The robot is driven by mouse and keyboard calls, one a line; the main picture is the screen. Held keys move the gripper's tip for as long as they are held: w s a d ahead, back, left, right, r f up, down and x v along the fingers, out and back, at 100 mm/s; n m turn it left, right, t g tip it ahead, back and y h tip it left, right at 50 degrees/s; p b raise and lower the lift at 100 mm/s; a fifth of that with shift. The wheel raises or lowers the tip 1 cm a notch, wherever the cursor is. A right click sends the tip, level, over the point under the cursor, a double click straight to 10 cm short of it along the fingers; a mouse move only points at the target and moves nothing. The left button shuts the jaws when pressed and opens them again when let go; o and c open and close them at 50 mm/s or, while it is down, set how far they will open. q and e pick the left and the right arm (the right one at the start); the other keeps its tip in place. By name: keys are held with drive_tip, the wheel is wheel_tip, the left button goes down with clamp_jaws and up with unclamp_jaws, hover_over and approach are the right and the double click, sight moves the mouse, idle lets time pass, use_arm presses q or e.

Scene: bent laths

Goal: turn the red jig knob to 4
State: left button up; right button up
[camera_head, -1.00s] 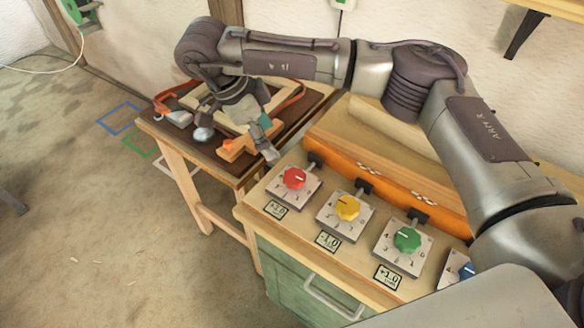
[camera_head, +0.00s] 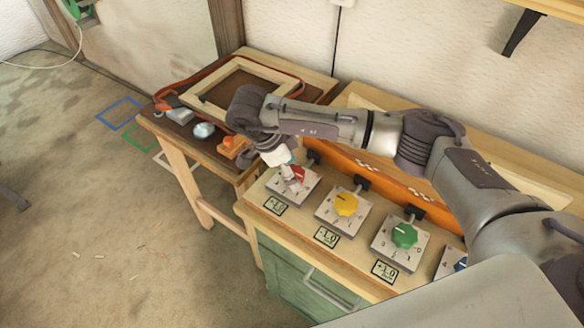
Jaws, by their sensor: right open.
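The red jig knob (camera_head: 299,173) sits on a pale square dial plate at the left end of the row on the workbench. My right gripper (camera_head: 290,186) is over the plate, its open fingers pointing down at the knob's left and front side. The fingers cover part of the knob, so its pointer and most of its dial numbers are hidden. I cannot tell whether the fingers touch it. A small display (camera_head: 274,205) lies in front of the plate. My left gripper is not in view.
A yellow knob (camera_head: 346,204), a green knob (camera_head: 404,236) and a partly hidden blue knob (camera_head: 460,264) continue the row to the right. An orange beam (camera_head: 345,160) runs behind them. A side table holds a wooden frame (camera_head: 205,91), an orange tool (camera_head: 232,147) and clamps.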

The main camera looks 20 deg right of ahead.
drive_tip(key=shift+c, duration=0.2)
drive_tip(key=c, duration=1.1)
